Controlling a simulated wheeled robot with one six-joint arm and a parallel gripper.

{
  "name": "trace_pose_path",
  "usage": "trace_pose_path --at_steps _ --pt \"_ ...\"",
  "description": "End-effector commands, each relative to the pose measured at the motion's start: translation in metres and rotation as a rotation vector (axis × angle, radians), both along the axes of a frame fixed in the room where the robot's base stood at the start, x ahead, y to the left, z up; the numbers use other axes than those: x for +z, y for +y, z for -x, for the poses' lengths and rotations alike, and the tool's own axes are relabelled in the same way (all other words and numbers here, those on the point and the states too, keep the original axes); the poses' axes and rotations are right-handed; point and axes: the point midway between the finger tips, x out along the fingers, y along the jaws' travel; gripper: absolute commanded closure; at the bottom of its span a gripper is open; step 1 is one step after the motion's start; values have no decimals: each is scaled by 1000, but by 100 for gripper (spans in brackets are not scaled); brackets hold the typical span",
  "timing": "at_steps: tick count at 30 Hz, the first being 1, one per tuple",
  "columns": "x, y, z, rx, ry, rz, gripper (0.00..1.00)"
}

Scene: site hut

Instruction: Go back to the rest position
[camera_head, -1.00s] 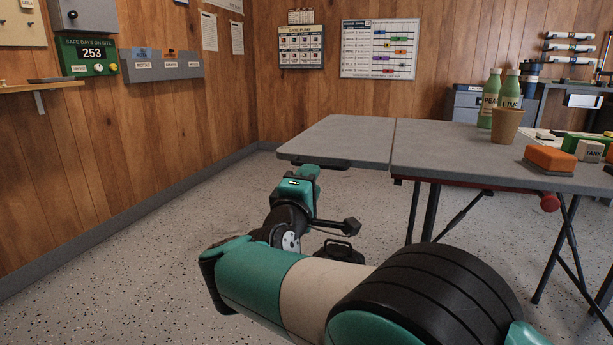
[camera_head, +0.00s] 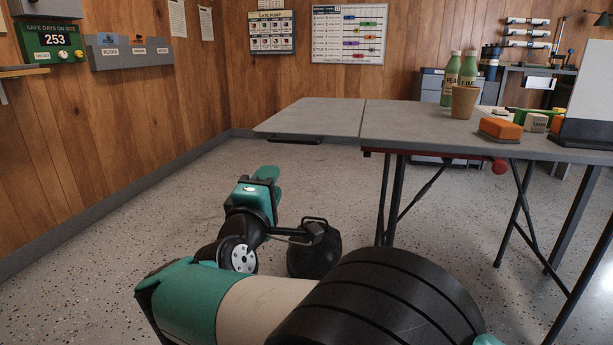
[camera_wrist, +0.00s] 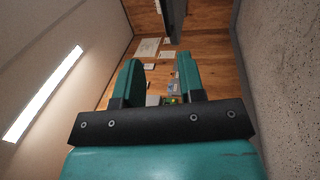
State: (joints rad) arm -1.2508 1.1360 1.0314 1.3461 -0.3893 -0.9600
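My gripper (camera_head: 267,173) is held low over the floor, left of the folding table, in the head view. Its teal fingers point away from me. In the wrist view my gripper (camera_wrist: 159,77) has its two fingers apart, with nothing between them; the wall shows through the gap. My arm is bent across the bottom of the head view. The grey folding table (camera_head: 310,113) stands to the right of my gripper, apart from it.
On the table are two green bottles (camera_head: 466,76), a tan cup (camera_head: 464,103), an orange block (camera_head: 500,129) and a dark-based panel (camera_head: 587,128). Table legs (camera_head: 384,200) stand right of my arm. Wood wall (camera_head: 90,120) lies left. Speckled floor (camera_head: 190,215) between is clear.

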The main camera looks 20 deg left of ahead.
Motion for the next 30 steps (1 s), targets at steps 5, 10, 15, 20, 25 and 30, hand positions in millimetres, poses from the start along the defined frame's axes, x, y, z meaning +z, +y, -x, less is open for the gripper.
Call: trace_pose_path --at_steps 5,10,15,20,25,30 --pt "5 -10 -13 -3 43 -29 64" --pt "20 -68 -67 -18 303 -198 64" --pt "25 -168 -83 -77 700 -457 64" --pt "25 -259 -31 -168 1062 -685 64" --pt "23 -329 71 -278 1400 -869 64" --pt "22 -362 164 -361 1629 -964 64"
